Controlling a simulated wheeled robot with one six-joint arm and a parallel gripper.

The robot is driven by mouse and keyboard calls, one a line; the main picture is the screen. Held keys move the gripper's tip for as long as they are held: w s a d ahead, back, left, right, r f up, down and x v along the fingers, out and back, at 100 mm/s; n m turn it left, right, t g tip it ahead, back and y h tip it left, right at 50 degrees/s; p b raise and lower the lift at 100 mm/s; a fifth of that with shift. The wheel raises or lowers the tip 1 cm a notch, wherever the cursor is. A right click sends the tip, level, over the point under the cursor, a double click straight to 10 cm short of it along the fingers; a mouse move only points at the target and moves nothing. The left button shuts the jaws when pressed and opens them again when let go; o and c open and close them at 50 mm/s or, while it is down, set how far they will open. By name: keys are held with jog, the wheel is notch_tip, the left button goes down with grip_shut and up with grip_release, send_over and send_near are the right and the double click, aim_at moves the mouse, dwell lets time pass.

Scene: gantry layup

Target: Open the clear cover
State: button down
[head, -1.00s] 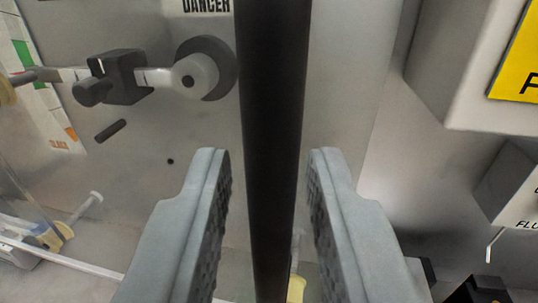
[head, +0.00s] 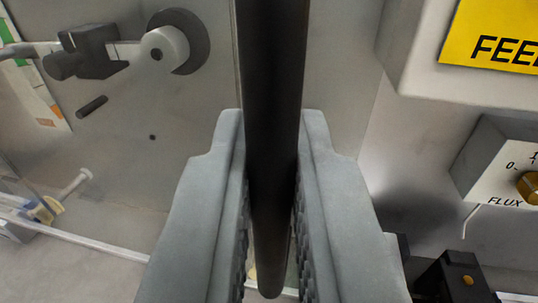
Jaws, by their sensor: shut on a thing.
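A thick black bar (head: 272,70) runs upright through the middle of the head view, and its rounded lower end shows between the fingers. My gripper (head: 271,150) is shut on this bar, one grey finger against each side. A clear panel, which seems to be the clear cover (head: 110,190), fills the left side behind the bar, with a pale edge strip (head: 95,240) along its bottom. Whether the bar is fixed to the cover is not clear from this view.
Behind the panel are a dark clamp (head: 85,52) and a round roller (head: 165,45). At the right are a yellow "FEE..." sign (head: 495,35) on a grey box, a "FLUX" box with a brass knob (head: 531,187), and a black block (head: 455,280) low down.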

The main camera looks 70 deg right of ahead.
jog(key=s+d, duration=0.2)
jog(key=s, duration=3.2)
jog(key=shift+s+d, duration=0.25)
jog(key=shift+d, duration=0.05)
jog(key=c, duration=1.6)
grip_release()
jog(key=shift+c, duration=0.2)
jog(key=v, duration=1.7)
jog(key=shift+a, duration=0.2)
jog(key=shift+r, duration=0.1)
